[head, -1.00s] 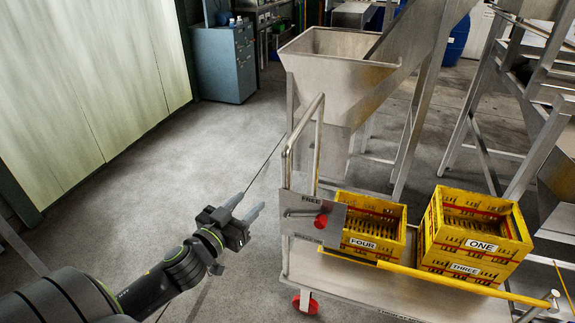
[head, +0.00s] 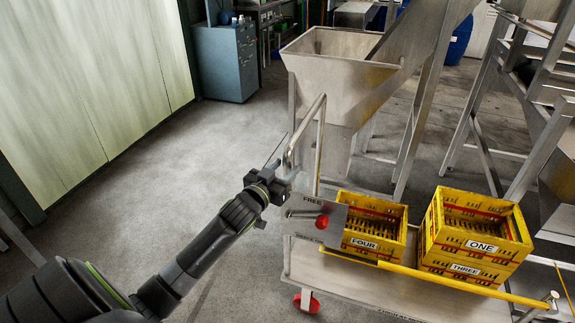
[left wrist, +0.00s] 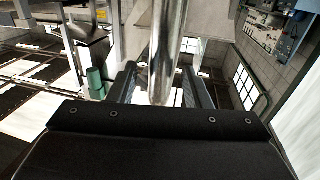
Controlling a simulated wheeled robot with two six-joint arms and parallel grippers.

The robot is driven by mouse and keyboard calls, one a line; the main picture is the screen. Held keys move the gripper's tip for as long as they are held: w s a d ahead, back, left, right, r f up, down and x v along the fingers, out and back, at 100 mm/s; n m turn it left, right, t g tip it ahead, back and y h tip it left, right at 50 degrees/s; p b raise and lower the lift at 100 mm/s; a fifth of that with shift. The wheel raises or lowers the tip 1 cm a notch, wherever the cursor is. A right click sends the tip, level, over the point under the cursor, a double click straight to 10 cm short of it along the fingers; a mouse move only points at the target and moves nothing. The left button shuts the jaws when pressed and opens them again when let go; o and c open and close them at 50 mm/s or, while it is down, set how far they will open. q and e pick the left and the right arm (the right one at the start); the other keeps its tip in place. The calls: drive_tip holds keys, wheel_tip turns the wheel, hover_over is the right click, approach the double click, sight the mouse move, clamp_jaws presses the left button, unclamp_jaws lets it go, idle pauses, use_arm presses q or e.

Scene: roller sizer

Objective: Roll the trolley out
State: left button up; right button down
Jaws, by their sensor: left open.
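The trolley (head: 345,285) is a flat metal cart with a tall bent-tube handle (head: 320,145) at its left end. A metal plate marked FREE (head: 312,212), with a red knob and a lever, is by the handle's foot. Yellow crates labelled FOUR (head: 372,225), ONE (head: 480,222) and THREE (head: 463,275) ride on the deck, ONE stacked on THREE. My left gripper (head: 278,172) is open at the handle's left upright. In the left wrist view the shiny handle tube (left wrist: 165,60) stands between the two open fingers (left wrist: 160,85). My right gripper is not in view.
A steel hopper (head: 335,60) stands behind the trolley, and a steel frame (head: 535,110) stands at the right. A yellow bar (head: 450,280) runs along the trolley's front side. The floor (head: 150,190) to the left is clear, up to a pale wall panel (head: 90,80).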

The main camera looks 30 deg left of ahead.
use_arm(q)
drive_tip(key=shift+w, duration=1.1)
clamp_jaws()
